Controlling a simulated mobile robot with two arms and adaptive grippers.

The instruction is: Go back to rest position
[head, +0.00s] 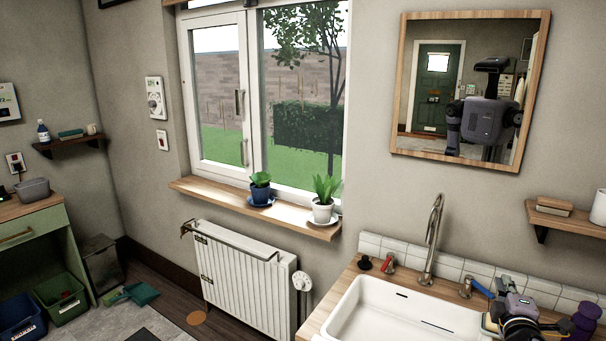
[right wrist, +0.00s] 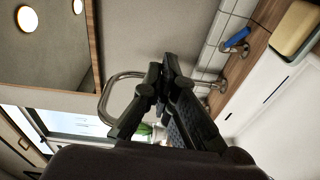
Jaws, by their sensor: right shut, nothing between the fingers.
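My right arm comes in at the lower right of the head view, beside the sink, with the right gripper (head: 515,322) low over the counter's right end. In the right wrist view the two dark fingers of the right gripper (right wrist: 162,78) are close together, with nothing held between them. The fingers are in front of the wall and the curved tap there. My left gripper is not in view.
The white sink (head: 385,312) with a tall tap (head: 433,240) is left of my right arm. A blue-handled valve (head: 481,288) stands close to it. The mirror (head: 470,90) and a wall shelf (head: 570,219) are above. Two potted plants stand on the windowsill (head: 225,201).

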